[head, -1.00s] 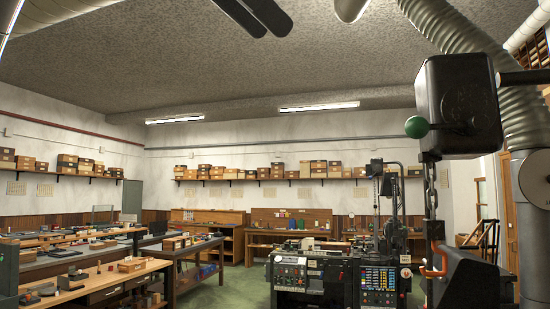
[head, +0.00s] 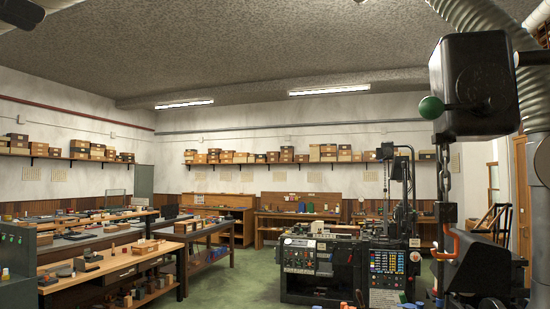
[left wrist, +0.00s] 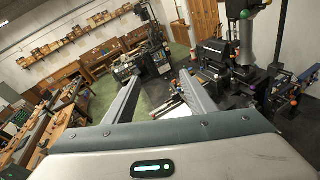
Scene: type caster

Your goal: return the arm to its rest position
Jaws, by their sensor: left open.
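My left gripper (left wrist: 160,78) fills the lower half of the left wrist view, with its two grey fingers wide apart and nothing held between them. In the head view only a dark part of what looks like my left gripper (head: 20,12) shows at the top left edge, with a pale arm part beside it; the rest is cut off by the frame. It is up high, apart from the benches and the machine. My right gripper is in neither view.
A black type-casting machine (head: 345,262) stands ahead, right of centre. A black box on a column (head: 475,85) and a ribbed duct stand close on the right. Wooden workbenches (head: 120,268) line the left. Green floor (head: 235,280) is clear between them. Boxes fill wall shelves.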

